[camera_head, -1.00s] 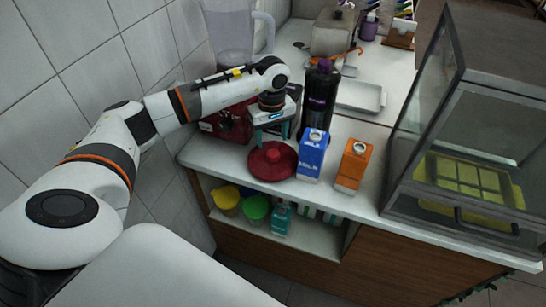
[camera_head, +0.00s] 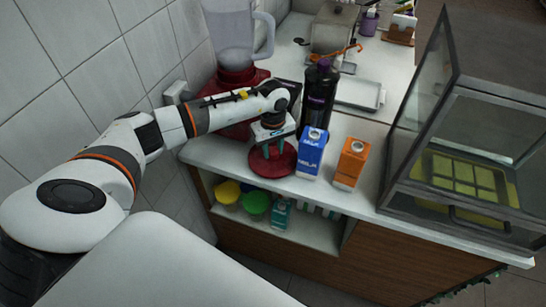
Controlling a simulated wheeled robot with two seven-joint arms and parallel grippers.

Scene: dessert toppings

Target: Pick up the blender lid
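The blender lid (camera_head: 272,171) is a round, dark red disc lying on the white counter, left of the blue milk carton (camera_head: 312,153). The lid looks flat on the counter. The blender (camera_head: 234,40), with a clear jug and red base, stands behind my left arm. My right gripper is not in view.
An orange carton (camera_head: 350,164) and a dark bottle (camera_head: 319,95) stand close by on the right. A glass display case (camera_head: 480,125) stands farther right. The counter's front edge (camera_head: 300,190) is just in front of the lid, above a shelf with tubs.

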